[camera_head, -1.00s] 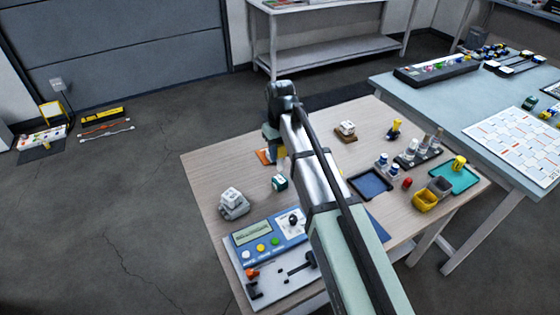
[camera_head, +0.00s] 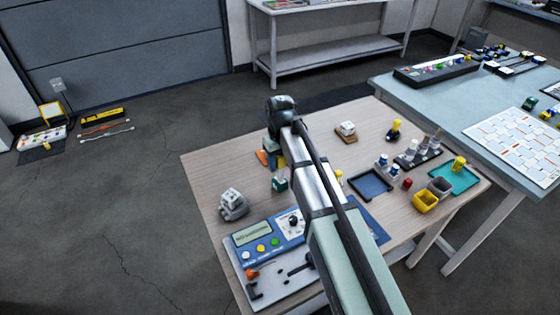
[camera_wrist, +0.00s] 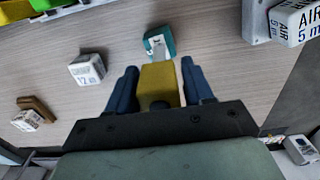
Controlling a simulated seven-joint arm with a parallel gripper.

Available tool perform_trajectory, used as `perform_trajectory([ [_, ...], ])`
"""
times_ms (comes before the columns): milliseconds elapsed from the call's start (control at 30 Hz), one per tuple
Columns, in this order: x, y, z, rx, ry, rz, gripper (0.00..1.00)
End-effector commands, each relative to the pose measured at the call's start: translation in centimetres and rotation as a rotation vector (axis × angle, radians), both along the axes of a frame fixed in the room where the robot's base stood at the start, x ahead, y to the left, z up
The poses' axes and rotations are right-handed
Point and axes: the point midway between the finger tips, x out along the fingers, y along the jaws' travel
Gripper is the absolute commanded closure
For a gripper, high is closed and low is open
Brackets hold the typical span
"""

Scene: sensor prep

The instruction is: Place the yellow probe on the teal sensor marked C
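The head view shows the gripper (camera_head: 277,157) mostly behind my arm, over the left part of the wooden table. The teal sensor (camera_wrist: 160,43) lies just beyond the probe in the wrist view, with a pale top face; I cannot read its mark. In the head view the teal sensor (camera_head: 280,184) sits directly below the gripper, and a pale grey part shows just above it. I cannot tell whether the probe touches it.
A white block marked 12 (camera_wrist: 88,69) stands left of the teal sensor. A grey-and-white block stack (camera_head: 232,204) and a blue control panel (camera_head: 262,242) are nearer the front. A blue tray (camera_head: 371,184), yellow bin (camera_head: 425,201) and teal tray (camera_head: 462,180) stand right. Bare wood surrounds the sensor.

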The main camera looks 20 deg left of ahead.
Motion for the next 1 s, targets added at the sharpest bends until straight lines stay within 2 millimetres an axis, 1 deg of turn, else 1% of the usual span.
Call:
perform_trajectory([
  [33, 0.0, 0.0, 0.0, 0.000, 0.000, 0.000, 0.44],
  [133, 0.0, 0.0, 0.0, 0.000, 0.000, 0.000, 0.34],
  [367, 0.0, 0.0, 0.0, 0.000, 0.000, 0.000, 0.34],
  [533, 0.0, 0.0, 0.8, 0.000, 0.000, 0.000, 0.34],
  [667, 0.1, 0.0, 2.4, 0.001, -0.001, 0.000, 0.34],
  [1000, 0.1, 0.0, 7.9, 0.001, -0.001, 0.000, 0.34],
])
